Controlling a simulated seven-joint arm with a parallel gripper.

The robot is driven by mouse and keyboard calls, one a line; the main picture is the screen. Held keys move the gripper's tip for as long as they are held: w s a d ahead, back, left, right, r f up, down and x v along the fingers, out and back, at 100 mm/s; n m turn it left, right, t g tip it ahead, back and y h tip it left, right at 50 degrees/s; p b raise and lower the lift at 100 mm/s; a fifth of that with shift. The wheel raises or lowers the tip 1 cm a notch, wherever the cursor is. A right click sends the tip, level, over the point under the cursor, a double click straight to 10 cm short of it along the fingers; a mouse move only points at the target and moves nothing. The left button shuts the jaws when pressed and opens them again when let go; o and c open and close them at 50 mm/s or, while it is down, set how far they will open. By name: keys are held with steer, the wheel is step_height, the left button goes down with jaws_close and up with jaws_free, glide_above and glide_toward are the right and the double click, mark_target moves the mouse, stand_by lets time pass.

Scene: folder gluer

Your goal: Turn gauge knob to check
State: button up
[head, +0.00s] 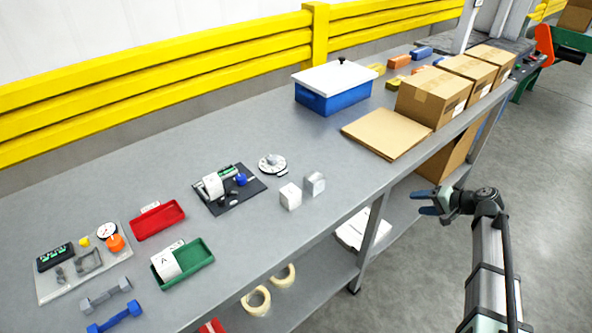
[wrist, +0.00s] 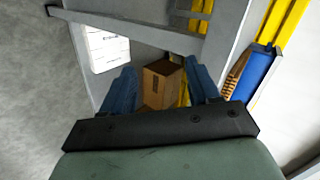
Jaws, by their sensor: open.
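A pale board (head: 86,268) at the table's left end holds a round white dial gauge (head: 107,231) with an orange knob (head: 115,243) beside it. A black plate (head: 228,190) near the table's middle carries a small device with a blue knob (head: 241,180). A round white dial (head: 271,162) lies to its right. I cannot tell which knob is the gauge knob. My gripper (head: 430,203) is open and empty in front of the table's right part, far from all of these. Its blue fingers also show in the wrist view (wrist: 161,88), with no knob in sight.
Red (head: 158,220) and green (head: 183,264) trays lie between the board and the black plate. Two small pale blocks (head: 290,196) stand near the front edge. A blue bin with a white lid (head: 335,84), flat cardboard (head: 386,134) and cartons (head: 430,96) occupy the right part. The central tabletop is mostly clear.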

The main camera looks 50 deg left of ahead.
steer(key=a+r+n+y, duration=0.1)
steer(key=a+r+n, duration=0.1)
steer(key=a+r, duration=0.6)
steer(key=n+g+h, duration=0.2)
steer(key=n+h, duration=0.6)
steer(key=n, duration=1.4)
glide_toward(241, 177)
steer(key=x, duration=0.8)
steer(key=shift+a+f, duration=0.25)
steer(key=shift+f, duration=0.05)
steer(key=c, duration=1)
steer(key=shift+m, duration=0.3)
